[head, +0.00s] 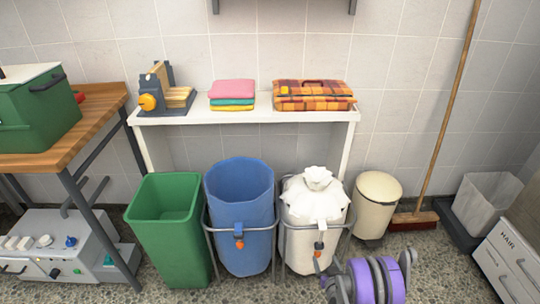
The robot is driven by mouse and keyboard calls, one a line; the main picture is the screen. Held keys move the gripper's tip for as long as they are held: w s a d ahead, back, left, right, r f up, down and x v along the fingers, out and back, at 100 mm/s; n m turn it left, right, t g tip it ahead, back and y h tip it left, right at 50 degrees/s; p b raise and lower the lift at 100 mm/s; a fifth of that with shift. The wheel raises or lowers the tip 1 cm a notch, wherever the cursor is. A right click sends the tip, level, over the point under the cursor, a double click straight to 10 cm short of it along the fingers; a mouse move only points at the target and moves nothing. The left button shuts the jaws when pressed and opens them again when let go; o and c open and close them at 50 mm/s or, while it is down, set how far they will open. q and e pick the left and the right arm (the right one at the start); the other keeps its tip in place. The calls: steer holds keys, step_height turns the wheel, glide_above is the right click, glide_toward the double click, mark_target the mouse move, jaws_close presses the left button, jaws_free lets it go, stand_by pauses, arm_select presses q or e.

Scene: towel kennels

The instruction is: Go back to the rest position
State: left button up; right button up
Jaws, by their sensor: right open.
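My right gripper (331,276) shows at the bottom edge, right of centre, with purple and grey arm parts beside it. It is in front of the white-topped bin (302,240) and low over the speckled floor. Its jaws are small in the picture and partly cut off by the bottom edge; they are open, and I see nothing held in them. My left gripper is not in view.
A green bin (170,240) and a blue bin (240,215) stand left of the white-topped bin. Behind is a white shelf (200,116) with folded towels (232,94) and a plaid bundle (312,95). A cream bin (376,204), broom (448,110) and wooden table (60,145) stand around.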

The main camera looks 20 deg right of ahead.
steer(key=s+a+r+n+g+y, duration=0.1)
steer(key=s+a+r+g+y, duration=0.15)
steer(key=a+r, duration=0.45)
steer(key=s+a+r+n+g+y, duration=0.1)
steer(key=s+a+r, duration=0.2)
steer(key=a+r, duration=0.45)
steer(key=s+a+r+g, duration=0.1)
steer(key=s+r+g, duration=0.15)
steer(key=s, duration=0.55)
steer(key=s+a+r+g, duration=0.1)
steer(key=s+a+r, duration=0.15)
steer(key=s, duration=0.55)
steer(key=s+a+r+g, duration=0.1)
steer(key=s+r+g, duration=0.15)
steer(key=s, duration=0.65)
arm_select(q)
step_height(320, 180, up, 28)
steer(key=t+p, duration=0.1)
steer(key=p, duration=2.4)
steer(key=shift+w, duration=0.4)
arm_select(e)
step_height(320, 180, up, 28)
steer(key=w+t, duration=0.1)
steer(key=t, duration=0.1)
steer(key=shift+w+d+r+n, duration=0.15)
steer(key=shift+w+d+n, duration=0.15)
